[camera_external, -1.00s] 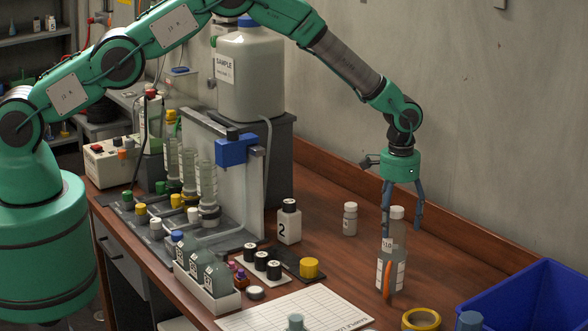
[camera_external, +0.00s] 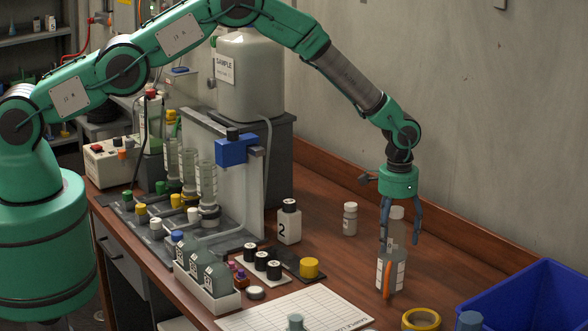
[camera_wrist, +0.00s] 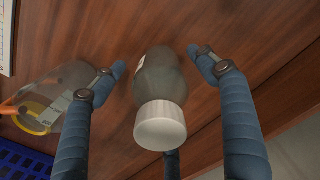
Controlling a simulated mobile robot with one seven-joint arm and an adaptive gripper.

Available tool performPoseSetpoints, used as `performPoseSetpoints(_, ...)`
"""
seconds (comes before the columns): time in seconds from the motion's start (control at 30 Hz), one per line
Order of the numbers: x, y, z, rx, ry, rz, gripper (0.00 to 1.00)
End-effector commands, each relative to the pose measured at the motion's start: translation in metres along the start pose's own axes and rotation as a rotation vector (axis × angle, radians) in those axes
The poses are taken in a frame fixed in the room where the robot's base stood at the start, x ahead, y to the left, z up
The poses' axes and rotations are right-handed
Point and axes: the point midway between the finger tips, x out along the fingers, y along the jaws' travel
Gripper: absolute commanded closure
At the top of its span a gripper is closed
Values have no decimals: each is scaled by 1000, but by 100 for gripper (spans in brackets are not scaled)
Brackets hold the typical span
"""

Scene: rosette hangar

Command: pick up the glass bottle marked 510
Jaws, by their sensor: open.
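The glass bottle (camera_external: 397,230), grey with a white cap, stands upright on the wooden bench at the right, behind a clear glass vessel (camera_external: 391,277) with white label patches and an orange stripe. My gripper (camera_external: 401,238) is open above and around the bottle's upper part, pointing down. In the wrist view the bottle (camera_wrist: 158,75) is between the blue fingers of my gripper (camera_wrist: 157,60), with gaps at both sides. A third finger shows behind the white cap. The bottle's number is not readable now; a finger covers part of its label.
The clear vessel (camera_wrist: 62,95) is close to the left finger in the wrist view. A yellow tape roll (camera_external: 421,319) and blue bin (camera_external: 530,297) are at the front right. A small white-capped bottle (camera_external: 350,219) and a bottle marked 2 (camera_external: 288,226) stand to the left.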

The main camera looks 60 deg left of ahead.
Motion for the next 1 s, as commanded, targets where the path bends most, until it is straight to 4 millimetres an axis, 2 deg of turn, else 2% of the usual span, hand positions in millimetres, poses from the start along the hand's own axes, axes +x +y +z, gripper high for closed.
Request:
performPoseSetpoints(0.07,0,0,0,0,0,0,27)
performPoseSetpoints(0.1,0,0,0,0,0,0,31)
performPoseSetpoints(0.3,0,0,0,0,0,0,71)
performPoseSetpoints(0.37,0,0,0,0,0,0,82)
performPoseSetpoints(0.77,-2,0,0,0,1,0,82)
performPoseSetpoints(1.0,-14,0,-1,0,1,0,82)
